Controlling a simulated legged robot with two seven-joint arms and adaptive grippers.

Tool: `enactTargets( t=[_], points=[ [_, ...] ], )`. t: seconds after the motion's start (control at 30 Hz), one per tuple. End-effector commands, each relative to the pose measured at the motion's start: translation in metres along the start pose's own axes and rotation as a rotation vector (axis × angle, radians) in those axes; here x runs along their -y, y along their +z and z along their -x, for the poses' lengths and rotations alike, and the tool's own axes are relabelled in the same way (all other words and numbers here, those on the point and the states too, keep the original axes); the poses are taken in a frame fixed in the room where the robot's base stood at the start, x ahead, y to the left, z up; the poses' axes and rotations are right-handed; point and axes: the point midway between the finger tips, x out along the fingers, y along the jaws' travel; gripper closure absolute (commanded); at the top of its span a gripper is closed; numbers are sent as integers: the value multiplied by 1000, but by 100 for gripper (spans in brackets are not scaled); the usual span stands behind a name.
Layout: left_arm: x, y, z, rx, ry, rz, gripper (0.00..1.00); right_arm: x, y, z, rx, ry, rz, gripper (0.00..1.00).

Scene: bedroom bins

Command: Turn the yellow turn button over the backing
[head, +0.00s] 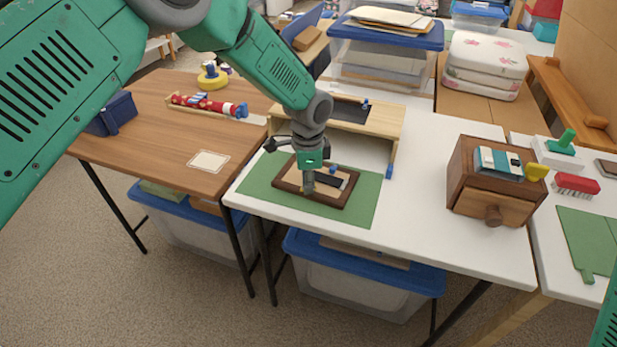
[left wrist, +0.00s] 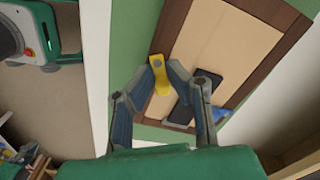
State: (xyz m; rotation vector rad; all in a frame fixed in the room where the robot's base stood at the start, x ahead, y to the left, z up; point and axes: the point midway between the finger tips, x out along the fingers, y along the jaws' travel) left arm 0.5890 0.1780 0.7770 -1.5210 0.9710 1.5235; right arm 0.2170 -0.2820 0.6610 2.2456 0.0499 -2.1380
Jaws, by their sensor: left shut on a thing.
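The picture frame (head: 345,198) lies face down on a green mat (head: 255,185), with a dark brown rim and a pale backing (left wrist: 235,45). The yellow turn button (left wrist: 160,78) is on the rim in the left wrist view and lies roughly along it. Whether its end reaches over the backing is hard to tell. My left gripper (left wrist: 161,72) is shut on the yellow button, a fingertip on each side. In the head view my left gripper (head: 308,187) points down at the frame's near rim. A black strut (left wrist: 205,88) and a blue button (left wrist: 221,114) show beside the right finger. My right gripper is out of view.
A wooden stand (head: 385,125) is just behind the frame. A small wooden drawer box (head: 480,190) stands to the right on the white table (head: 420,225). The table between them is clear. A brown table (head: 150,130) adjoins on the left.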

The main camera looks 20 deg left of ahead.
Motion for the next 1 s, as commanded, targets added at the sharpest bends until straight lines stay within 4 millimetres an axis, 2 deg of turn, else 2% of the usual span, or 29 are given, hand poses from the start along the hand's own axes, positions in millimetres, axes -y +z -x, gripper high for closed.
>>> enactTargets(
  t=[0.4, 0.7, 1.0],
  points=[
    [5, 1, 2, 0, -2, 397, 100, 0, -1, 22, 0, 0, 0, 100],
    [8, 3, 1, 0, -1, 669, 100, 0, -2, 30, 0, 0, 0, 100],
    [10, 4, 1, -1, -1, 866, 100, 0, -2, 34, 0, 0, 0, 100]
  ],
)
